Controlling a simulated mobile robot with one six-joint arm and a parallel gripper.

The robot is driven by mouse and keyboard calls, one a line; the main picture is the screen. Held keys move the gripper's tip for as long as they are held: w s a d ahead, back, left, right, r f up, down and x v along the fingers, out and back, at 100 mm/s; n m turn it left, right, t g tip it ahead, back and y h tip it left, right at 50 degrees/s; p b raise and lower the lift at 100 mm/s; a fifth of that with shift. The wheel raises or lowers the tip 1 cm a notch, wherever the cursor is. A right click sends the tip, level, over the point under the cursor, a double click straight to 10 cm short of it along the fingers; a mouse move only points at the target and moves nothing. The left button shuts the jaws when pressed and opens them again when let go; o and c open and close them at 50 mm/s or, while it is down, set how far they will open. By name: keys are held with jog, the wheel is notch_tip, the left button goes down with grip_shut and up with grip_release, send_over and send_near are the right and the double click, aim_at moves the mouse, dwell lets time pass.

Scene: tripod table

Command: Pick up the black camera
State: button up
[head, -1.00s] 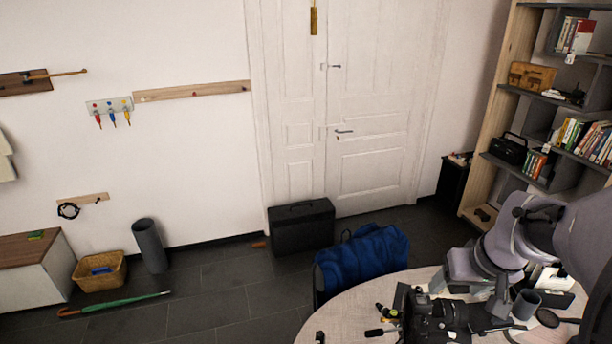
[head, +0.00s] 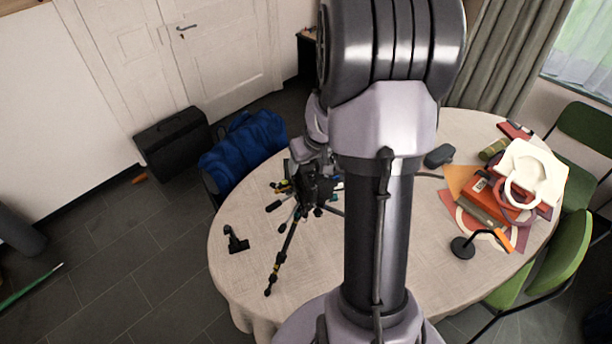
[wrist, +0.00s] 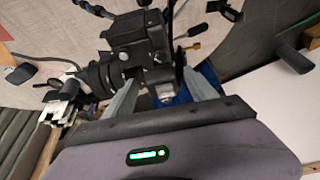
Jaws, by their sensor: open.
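The black camera (head: 314,188) sits on a tripod (head: 283,250) on the round table, left of my arm. In the wrist view the camera (wrist: 130,45) lies just ahead of my gripper (wrist: 160,78), its lens pointing left. My gripper is open, with one pale finger on each side of the camera's near part. I cannot tell whether the fingers touch it. In the head view my arm hides part of the camera's surroundings.
The round table (head: 240,220) also bears a small black stand (head: 236,239), a dark case (head: 439,156), a black lamp-like stand (head: 463,246) and a white bag (head: 533,172). A blue bag (head: 243,140) stands beyond the table. Green chairs (head: 560,250) are at right.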

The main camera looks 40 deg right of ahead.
jog(key=shift+s+r, duration=0.1)
jog(key=shift+c, duration=0.8)
grip_shut()
jog(key=shift+r, duration=0.1)
